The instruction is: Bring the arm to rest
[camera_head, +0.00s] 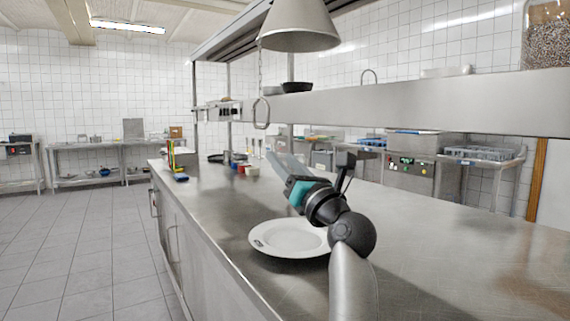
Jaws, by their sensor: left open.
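My left arm (352,285) rises from the bottom of the head view, right of centre, over the steel counter. It has a dark elbow joint and a teal-marked section. My right gripper is not in view.
A steel shelf (430,105) runs above the counter, with a lamp hood (300,28) over it. Small containers (250,170) stand at the counter's far end. A jar (548,35) is at upper right. Tiled floor (80,240) is clear at left.

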